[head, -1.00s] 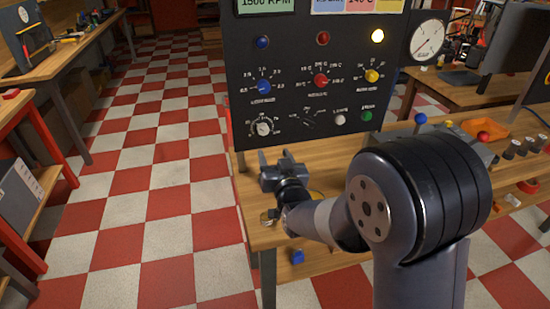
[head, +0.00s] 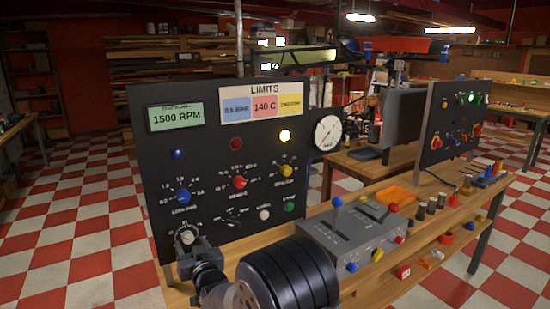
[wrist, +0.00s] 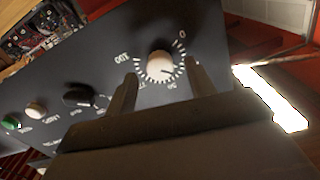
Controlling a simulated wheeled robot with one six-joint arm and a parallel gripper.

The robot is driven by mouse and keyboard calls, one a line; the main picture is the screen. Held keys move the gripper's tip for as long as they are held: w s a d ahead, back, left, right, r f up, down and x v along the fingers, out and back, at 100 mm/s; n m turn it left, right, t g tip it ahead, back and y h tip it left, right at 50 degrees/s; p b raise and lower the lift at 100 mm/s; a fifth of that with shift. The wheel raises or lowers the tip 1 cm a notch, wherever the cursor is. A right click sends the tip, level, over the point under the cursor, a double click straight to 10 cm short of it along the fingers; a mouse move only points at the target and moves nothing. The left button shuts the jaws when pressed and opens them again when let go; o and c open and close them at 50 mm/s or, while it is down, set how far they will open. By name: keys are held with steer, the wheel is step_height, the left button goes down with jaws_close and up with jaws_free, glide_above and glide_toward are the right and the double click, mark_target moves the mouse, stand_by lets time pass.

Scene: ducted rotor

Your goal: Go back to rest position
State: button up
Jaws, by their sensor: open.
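My gripper (head: 196,258) is at the lower left of the black control panel (head: 152,135) in the head view, near the white dial knob (head: 187,237). In the wrist view, my gripper (wrist: 158,88) is open, with one finger on each side of the view of the same white knob (wrist: 160,65), which sits in a ring of white marks. I cannot tell the gap between fingertips and panel. Nothing shows between the fingers apart from the knob behind them. A black knob (wrist: 80,97), a white button and a green button (wrist: 11,122) show to the left.
The panel stands on a wooden bench (head: 345,212). A grey lever box (head: 350,240) with coloured knobs is right of my arm. A round gauge (head: 327,134), an orange tray (head: 397,194) and a second panel (head: 455,120) stand further right. The checkered floor at left is clear.

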steer(key=shift+p+x, duration=0.3)
steer(key=shift+x, duration=0.45)
steer(key=shift+s+d+f+b, duration=0.1)
steer(key=shift+f+b, duration=0.05)
steer(key=shift+b, duration=0.25)
steer(key=b+v, duration=0.2)
steer(key=v, duration=0.9)
steer(key=p+x, duration=0.2)
steer(key=x, duration=0.9)
steer(key=shift+r+p, duration=0.3)
steer(key=shift+p, duration=0.5)
steer(key=shift+r+n+p, duration=0.1)
steer(key=shift+n+p, duration=0.4)
steer(key=shift+p, duration=0.4)
steer(key=n+p, duration=0.1)
steer(key=p, duration=0.2)
